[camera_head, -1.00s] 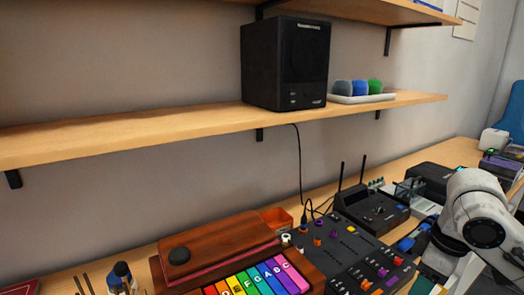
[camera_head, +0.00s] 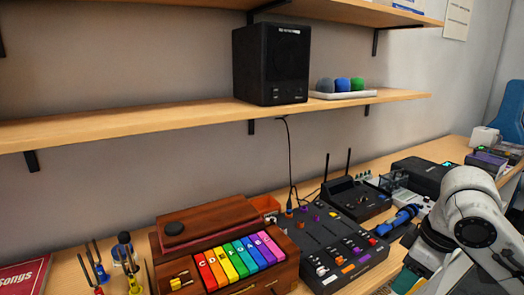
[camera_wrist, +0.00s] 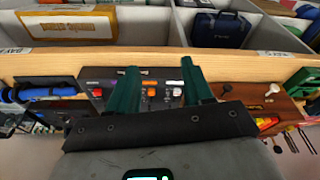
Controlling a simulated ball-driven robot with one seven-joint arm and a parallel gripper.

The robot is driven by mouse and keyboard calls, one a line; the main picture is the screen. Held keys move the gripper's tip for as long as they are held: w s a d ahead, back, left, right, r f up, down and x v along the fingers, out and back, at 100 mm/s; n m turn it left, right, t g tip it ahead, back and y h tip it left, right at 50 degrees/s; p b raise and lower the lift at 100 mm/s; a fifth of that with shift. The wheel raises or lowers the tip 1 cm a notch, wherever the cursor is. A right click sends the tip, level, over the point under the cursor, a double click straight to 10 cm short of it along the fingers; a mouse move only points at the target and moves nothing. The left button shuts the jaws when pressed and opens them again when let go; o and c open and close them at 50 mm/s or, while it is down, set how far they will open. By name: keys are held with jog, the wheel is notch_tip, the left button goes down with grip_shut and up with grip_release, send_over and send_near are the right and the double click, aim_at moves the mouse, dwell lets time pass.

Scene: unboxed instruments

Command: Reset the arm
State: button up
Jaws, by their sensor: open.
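My arm shows at the right edge of the head view as white and dark links, in front of the table; its gripper is not clearly seen there. In the wrist view my gripper (camera_wrist: 160,92) has two green fingers set apart with nothing between them. Beyond the fingers lie the front wooden edge of a table (camera_wrist: 230,68) and a dark mixer panel (camera_wrist: 150,80) with orange and white knobs. I cannot tell how far the fingers are from them.
A wooden box with rainbow keys (camera_head: 240,262), a black mixer (camera_head: 330,245) and a blue-handled tool (camera_head: 398,220) crowd the table. A black speaker (camera_head: 270,65) stands on the shelf (camera_head: 130,128). Below the table edge, compartments hold a yellow case (camera_wrist: 70,25) and a blue case (camera_wrist: 218,30).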

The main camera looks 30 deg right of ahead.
jog(key=w+a+f+t+y, duration=0.25)
jog(key=w+a+t, duration=0.25)
jog(key=w+a, duration=0.95)
jog(key=s+a+f+m+g, duration=0.25)
jog(key=s+a+f, duration=0.45)
jog(key=f, duration=0.4)
jog(key=s+f+g+h, duration=0.1)
jog(key=s+f+g, duration=0.1)
jog(key=s+f, duration=0.4)
jog(key=s+d+f+g+h, duration=0.1)
jog(key=s+f+g+h, duration=0.1)
jog(key=s+f, duration=0.5)
jog(key=s, duration=0.5)
jog(key=shift+s+d, duration=0.15)
jog(key=shift+d, duration=0.05)
jog(key=shift+c, duration=0.4)
